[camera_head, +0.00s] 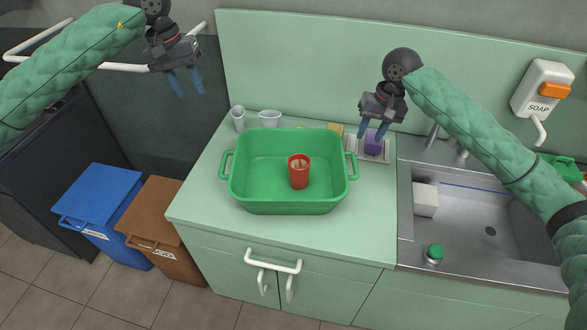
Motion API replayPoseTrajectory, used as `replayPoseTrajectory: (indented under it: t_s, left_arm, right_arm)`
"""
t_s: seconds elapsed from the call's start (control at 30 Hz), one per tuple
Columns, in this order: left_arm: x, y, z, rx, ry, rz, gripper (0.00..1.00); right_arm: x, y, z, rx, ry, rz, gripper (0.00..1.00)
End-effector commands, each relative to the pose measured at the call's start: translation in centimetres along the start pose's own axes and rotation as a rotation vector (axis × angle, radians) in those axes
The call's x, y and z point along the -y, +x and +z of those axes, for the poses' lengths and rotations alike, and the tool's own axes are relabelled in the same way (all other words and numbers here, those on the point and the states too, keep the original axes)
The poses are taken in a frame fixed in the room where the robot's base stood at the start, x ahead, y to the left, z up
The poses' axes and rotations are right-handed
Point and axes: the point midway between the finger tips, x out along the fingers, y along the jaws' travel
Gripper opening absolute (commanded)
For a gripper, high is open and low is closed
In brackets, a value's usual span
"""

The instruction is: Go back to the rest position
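My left gripper (186,82) hangs in the air at the upper left, above the dark unit and left of the counter. Its two blue fingers are apart with nothing between them. My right gripper (374,130) is in the air over the back of the counter, right of the green tub. Its blue fingers are apart and overlap the view of a purple sponge (373,143) behind them; I see nothing held. The green tub (290,205) stands on the counter with a red cup (299,172) upright inside it.
A metal sink (480,215) with a white block (425,199) and a green-capped item (434,253) is at the right. A soap dispenser (543,88) hangs on the wall. Small white cups (238,119) stand behind the tub. Blue (98,196) and brown (152,210) bins stand lower left.

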Motion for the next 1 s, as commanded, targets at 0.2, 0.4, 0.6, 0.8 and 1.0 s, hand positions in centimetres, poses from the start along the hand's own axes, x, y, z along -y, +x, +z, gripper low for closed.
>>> replayPoseTrajectory:
  t_s: [0.2,0.4,0.6,0.8,1.0]
  left_arm:
    - [-0.3,-1.5,0.0,0.0,0.0,0.0,0.36]
    - [-0.5,-2.6,0.0,0.0,0.0,0.0,0.36]
    - [-0.7,-3.7,0.0,0.0,0.0,0.0,0.36]
    - [-0.9,-4.8,0.0,0.0,0.0,0.0,0.36]
    - [-1.1,-5.9,0.0,0.0,0.0,0.0,0.36]
  right_arm:
    - [0.0,-1.3,0.0,0.0,0.0,0.0,0.36]
    - [0.1,-2.3,0.0,0.0,0.0,0.0,0.36]
    - [0.1,-3.2,0.0,0.0,0.0,0.0,0.36]
    - [0.0,-4.2,0.0,0.0,0.0,0.0,0.36]
    - [0.0,-5.2,0.0,0.0,0.0,0.0,0.36]
